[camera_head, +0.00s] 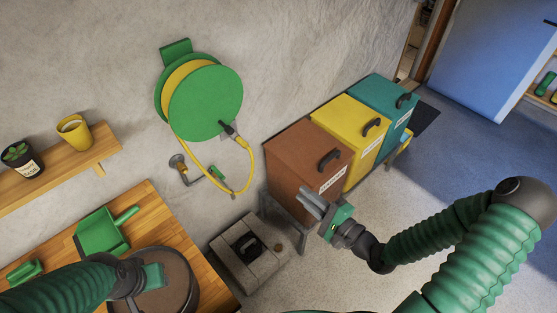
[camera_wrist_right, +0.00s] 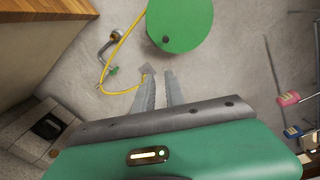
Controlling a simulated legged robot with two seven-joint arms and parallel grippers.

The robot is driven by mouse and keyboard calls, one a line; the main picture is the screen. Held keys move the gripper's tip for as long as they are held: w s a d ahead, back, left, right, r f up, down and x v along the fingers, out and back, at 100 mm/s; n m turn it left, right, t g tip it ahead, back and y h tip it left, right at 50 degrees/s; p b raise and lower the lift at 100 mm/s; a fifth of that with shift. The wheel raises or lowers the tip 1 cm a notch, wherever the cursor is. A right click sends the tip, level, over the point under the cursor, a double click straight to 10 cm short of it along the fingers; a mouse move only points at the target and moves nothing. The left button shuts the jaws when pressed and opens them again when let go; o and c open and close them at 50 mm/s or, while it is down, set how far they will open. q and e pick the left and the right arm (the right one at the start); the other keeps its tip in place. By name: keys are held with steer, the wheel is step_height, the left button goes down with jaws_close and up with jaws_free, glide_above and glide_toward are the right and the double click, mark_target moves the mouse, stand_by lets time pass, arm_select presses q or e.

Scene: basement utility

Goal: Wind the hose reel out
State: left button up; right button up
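The hose reel (camera_head: 205,103) is on the wall, with a green disc in front and yellow hose wound behind it. It also shows at the top of the right wrist view (camera_wrist_right: 182,22).
A wall tap (camera_head: 181,166) is beside the hose. Brown (camera_head: 298,165), yellow (camera_head: 347,130) and teal (camera_head: 382,103) bins stand along the wall. A wooden bench (camera_head: 150,214) holds a green dustpan (camera_head: 101,236). A shelf (camera_head: 62,165) holds pots.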

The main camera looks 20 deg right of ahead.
mark_target(232, 132)
steer(key=w+n, duration=0.1)
steer(key=w, duration=0.2)
steer(key=w+d+f+n+y+b, duration=0.1)
steer(key=w+n, duration=0.1)
steer(key=w+f+n+g+b, duration=0.1)
steer(key=w+n, duration=0.1)
steer(key=w, duration=0.1)
steer(key=shift+w+d+f, duration=0.2)
steer(key=shift+w, duration=0.15)
jaws_close()
steer(key=w+a+r+n+g+y+b, duration=0.15)
steer(key=w+r+n, duration=0.25)
steer(key=w, duration=0.4)
steer(key=w+a+r+n+t, duration=0.1)
steer(key=w+a+r+n, duration=0.15)
steer(key=w, duration=0.45)
steer(key=r+p+x, duration=0.1)
steer(key=p+x, duration=0.1)
steer(key=x, duration=0.7)
steer(key=shift+m+y, duration=0.35)
steer(key=shift+m, duration=0.5)
steer(key=a+f, duration=0.1)
steer(key=s+a+f, duration=0.1)
steer(key=a, duration=0.1)
steer(key=s+a+f, duration=0.1)
steer(key=shift+a+f, duration=0.2)
steer(key=shift+f, duration=0.15)
steer(key=shift+s+a+r+m, duration=0.1)
steer(key=shift+s+a+m, duration=0.1)
steer(key=shift+a+m, duration=0.3)
